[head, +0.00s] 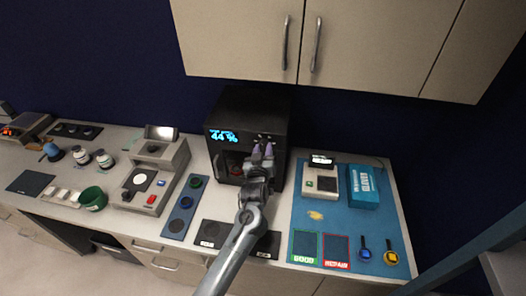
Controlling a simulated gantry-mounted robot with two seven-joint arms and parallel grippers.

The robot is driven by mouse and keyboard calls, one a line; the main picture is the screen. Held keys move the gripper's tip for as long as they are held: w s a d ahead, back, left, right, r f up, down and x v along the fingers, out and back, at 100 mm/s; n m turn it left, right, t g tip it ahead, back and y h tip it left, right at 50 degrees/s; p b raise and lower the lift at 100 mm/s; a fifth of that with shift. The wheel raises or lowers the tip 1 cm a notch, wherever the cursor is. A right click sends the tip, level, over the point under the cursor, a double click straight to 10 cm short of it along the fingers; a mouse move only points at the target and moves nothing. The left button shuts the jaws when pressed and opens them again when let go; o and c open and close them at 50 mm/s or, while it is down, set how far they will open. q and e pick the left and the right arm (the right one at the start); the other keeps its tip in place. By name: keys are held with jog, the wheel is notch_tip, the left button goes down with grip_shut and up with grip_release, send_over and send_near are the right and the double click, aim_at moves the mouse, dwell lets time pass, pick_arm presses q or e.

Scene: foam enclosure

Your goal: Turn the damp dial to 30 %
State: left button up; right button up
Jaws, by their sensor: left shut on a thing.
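A black box-shaped machine (222,106) stands at the back of the bench, with a lit blue display (223,136) that reads 44 %. Pale marks (264,138) show on its front face to the right of the display. My left gripper (262,152) is at this front face, just below the marks, with its purple-tipped fingers shut on the damp dial. The dial itself is mostly hidden behind the fingers. A dark recess with a red object (236,170) shows below the display. My right gripper is not in view.
To the right, a blue mat (345,222) holds a small meter and a blue box (363,187). Cabinets (375,45) hang above.

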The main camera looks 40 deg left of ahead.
pick_arm(q)
jog(key=shift+n, duration=0.5)
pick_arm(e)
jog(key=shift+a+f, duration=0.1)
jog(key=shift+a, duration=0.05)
pick_arm(q)
jog(key=o, duration=1)
jog(key=shift+o, duration=0.2)
